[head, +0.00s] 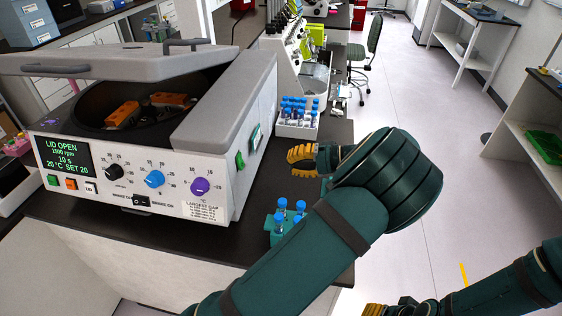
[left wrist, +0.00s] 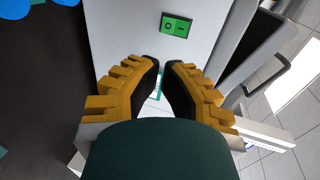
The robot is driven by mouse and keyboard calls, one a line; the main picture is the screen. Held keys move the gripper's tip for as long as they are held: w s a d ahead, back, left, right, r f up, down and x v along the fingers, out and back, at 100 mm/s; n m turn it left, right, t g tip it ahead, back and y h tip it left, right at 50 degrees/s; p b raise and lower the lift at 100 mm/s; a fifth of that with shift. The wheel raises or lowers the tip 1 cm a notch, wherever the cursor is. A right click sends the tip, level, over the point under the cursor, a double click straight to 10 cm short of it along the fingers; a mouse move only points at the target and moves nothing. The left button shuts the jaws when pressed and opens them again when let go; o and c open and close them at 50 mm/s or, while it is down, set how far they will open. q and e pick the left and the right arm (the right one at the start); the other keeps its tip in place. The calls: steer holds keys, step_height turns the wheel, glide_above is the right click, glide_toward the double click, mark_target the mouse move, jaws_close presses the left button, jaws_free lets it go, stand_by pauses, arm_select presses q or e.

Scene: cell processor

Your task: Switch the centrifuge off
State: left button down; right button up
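The centrifuge (head: 122,170) stands at the left of the head view with its lid raised; its display reads LID OPEN, 1500 rpm. A green rocker switch (head: 240,160) is on its right side panel, and a second green-and-white fitting (head: 255,138) sits farther back. The left wrist view shows a green switch (left wrist: 176,26) marked O and I, beyond my fingertips and apart from them. My left gripper (head: 303,160) is right of the centrifuge; its fingertips (left wrist: 163,66) are drawn close together with nothing held. My right gripper (head: 376,311) is mostly cut off at the bottom edge.
A white rack of blue-capped tubes (head: 298,118) stands behind my left gripper. A small teal rack (head: 278,232) with blue-capped tubes stands in front, near my left forearm. A black dial, a blue dial (head: 154,179) and a purple dial line the front panel.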

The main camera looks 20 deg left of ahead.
mark_target(240, 161)
arm_select(q)
steer(key=p+x, duration=0.1)
steer(key=x, duration=1.1)
steer(key=shift+a, duration=0.2)
arm_select(e)
steer(key=shift+r, duration=0.6)
